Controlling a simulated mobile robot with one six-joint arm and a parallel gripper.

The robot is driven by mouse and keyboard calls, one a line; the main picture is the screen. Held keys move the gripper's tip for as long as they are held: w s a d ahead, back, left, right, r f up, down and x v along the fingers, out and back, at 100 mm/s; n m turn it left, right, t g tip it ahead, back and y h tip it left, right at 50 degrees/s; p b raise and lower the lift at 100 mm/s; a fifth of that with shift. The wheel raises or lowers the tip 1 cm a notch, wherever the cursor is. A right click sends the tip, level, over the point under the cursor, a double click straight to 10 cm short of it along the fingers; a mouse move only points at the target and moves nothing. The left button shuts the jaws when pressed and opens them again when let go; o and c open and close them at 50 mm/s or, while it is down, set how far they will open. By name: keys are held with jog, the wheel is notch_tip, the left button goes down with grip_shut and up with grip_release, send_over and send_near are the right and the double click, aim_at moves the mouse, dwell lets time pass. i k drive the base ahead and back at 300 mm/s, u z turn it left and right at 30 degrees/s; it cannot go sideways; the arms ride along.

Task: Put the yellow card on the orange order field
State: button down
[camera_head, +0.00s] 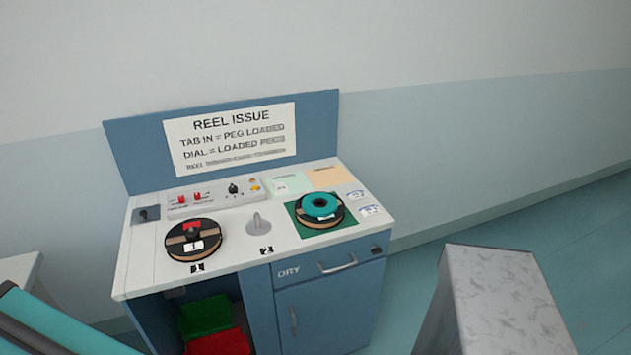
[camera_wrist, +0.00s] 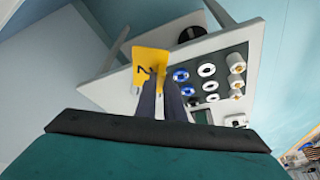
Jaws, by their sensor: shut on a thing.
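The yellow card (camera_wrist: 149,64) is in the wrist view, marked with a dark figure that looks like a 2. My gripper (camera_wrist: 160,88) is shut on the card's lower edge, and the card stands out past the fingertips. Neither card nor gripper shows in the head view. The orange order field (camera_head: 328,175) is a flat pale-orange patch at the back right of the reel issue counter (camera_head: 150,262). Nothing is seen lying on it. A pale green field (camera_head: 290,186) lies just left of it.
The counter holds a black reel (camera_head: 180,246), a bare peg (camera_head: 259,225), a teal-topped reel (camera_head: 320,206) and a switch panel (camera_head: 215,201). A grey speckled block (camera_head: 490,300) stands at right. In the wrist view, a white surface (camera_wrist: 120,75) carries blue and white rings.

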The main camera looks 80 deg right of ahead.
aim_at(330, 176)
jog(key=u, duration=0.2)
jog(key=k, duration=0.85)
jog(key=z, duration=1.4)
jog(key=i, duration=1)
jog(key=z, duration=0.1)
